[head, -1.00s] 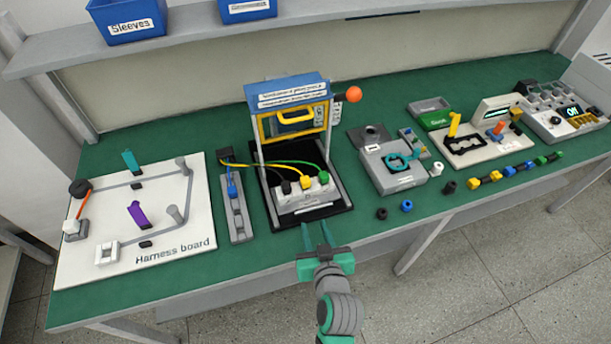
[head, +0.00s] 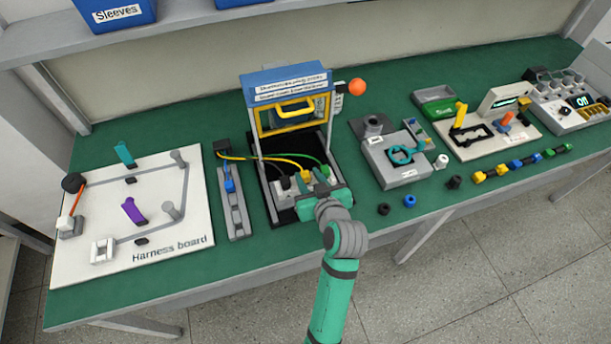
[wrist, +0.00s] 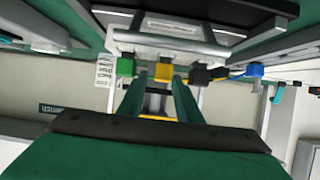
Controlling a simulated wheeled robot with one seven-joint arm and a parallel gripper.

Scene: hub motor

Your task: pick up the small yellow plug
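The small yellow plug (head: 306,174) sits on a yellow wire, in the white block of the test fixture, between a black plug (head: 285,183) and a green plug (head: 324,170). In the wrist view the yellow plug (wrist: 163,72) shows between and just beyond the tips of my two fingers. My gripper (wrist: 160,82) is open, with a clear gap between the fingers and nothing held. In the head view my gripper (head: 312,185) is over the front of the fixture and partly hides the white block. I cannot tell whether a finger touches the plug.
The fixture's raised blue-topped lid (head: 287,90) with a yellow handle stands behind the plugs. An orange ball knob (head: 357,87) is at its right. A grey rail with a blue plug (head: 229,185) lies left. A grey box (head: 397,165) stands right.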

